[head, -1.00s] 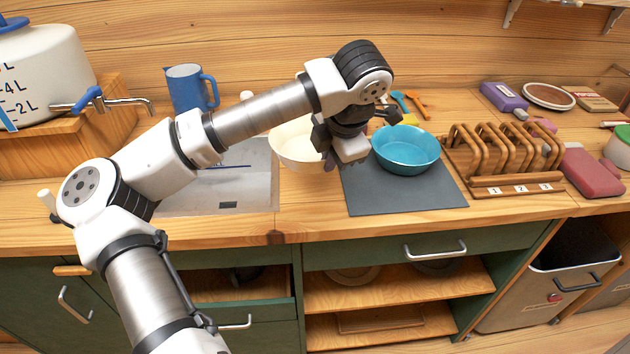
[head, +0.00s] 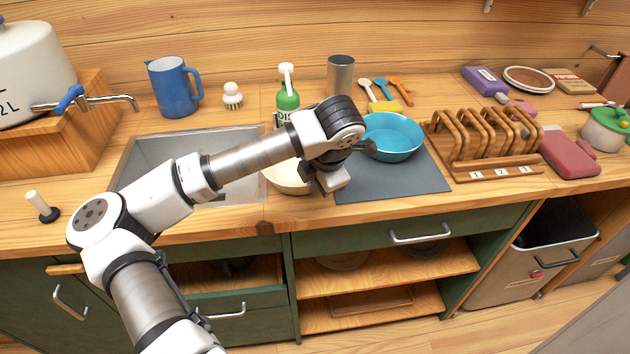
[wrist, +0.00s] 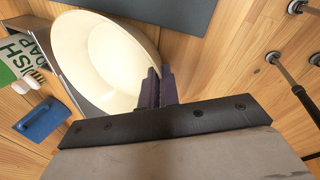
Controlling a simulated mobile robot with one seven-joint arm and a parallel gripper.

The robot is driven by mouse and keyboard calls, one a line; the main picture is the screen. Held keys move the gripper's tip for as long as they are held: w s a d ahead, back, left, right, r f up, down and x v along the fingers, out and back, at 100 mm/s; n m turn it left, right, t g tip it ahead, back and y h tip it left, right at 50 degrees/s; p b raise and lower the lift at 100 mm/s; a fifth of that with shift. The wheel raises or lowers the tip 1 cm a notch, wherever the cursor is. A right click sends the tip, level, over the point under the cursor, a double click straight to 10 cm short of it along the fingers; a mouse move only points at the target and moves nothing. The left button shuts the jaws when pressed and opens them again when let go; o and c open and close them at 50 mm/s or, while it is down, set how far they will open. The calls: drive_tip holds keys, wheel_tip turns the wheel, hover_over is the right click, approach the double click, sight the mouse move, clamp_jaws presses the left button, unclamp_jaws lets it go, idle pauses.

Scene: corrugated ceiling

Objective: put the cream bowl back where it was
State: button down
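The cream bowl (head: 287,180) is between the sink and the dark grey mat, partly hidden by my arm in the head view. In the wrist view the bowl (wrist: 95,55) shows its open inside, and its rim runs between my fingers. My gripper (head: 325,188) is at the bowl's right side; in the wrist view its dark fingers (wrist: 158,88) are close together on the rim. I cannot tell whether the bowl touches the counter.
A teal bowl (head: 392,140) stands on the mat (head: 400,185). The sink (head: 150,160) is to the left. A green soap bottle (head: 287,95) and metal cup (head: 340,75) stand behind. A wooden rack (head: 490,145) is to the right.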

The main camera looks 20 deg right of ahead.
drive_tip(key=c, duration=1.6)
unclamp_jaws()
drive_tip(key=shift+c, duration=0.2)
drive_tip(key=shift+r, duration=0.1)
drive_tip(key=b+v, duration=0.2)
drive_tip(key=v, duration=1)
